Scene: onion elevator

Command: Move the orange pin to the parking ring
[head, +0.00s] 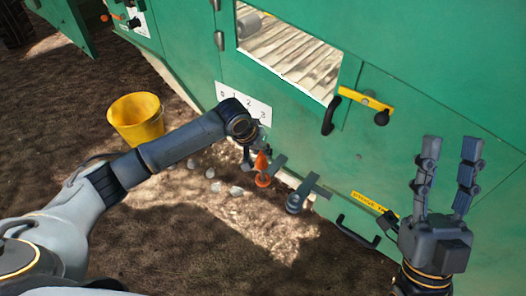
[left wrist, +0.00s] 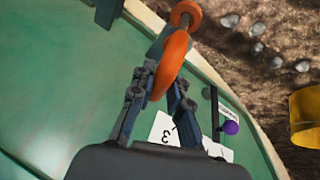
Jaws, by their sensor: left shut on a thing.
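The orange pin (head: 262,161) is at the green machine's lower side in the head view. In the left wrist view its curved orange body (left wrist: 169,66) lies between the fingers. My left gripper (head: 252,152) is shut on it, with the fingers on both sides (left wrist: 157,88). A round orange part (left wrist: 186,14) shows beyond the pin; I cannot tell whether it belongs to the pin. A grey bracket with a round end (head: 295,202) stands right of the pin, apart from it; I cannot tell whether this is the parking ring. My right gripper (head: 452,145) is open and empty.
The green machine (head: 430,95) fills the right, with a number plate (head: 240,104), black handle (head: 330,115) and yellow bar (head: 365,99). A yellow bucket (head: 136,120) stands on the soil at left. Several pale onions (head: 210,172) lie nearby. A purple knob (left wrist: 231,127) is beside the plate.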

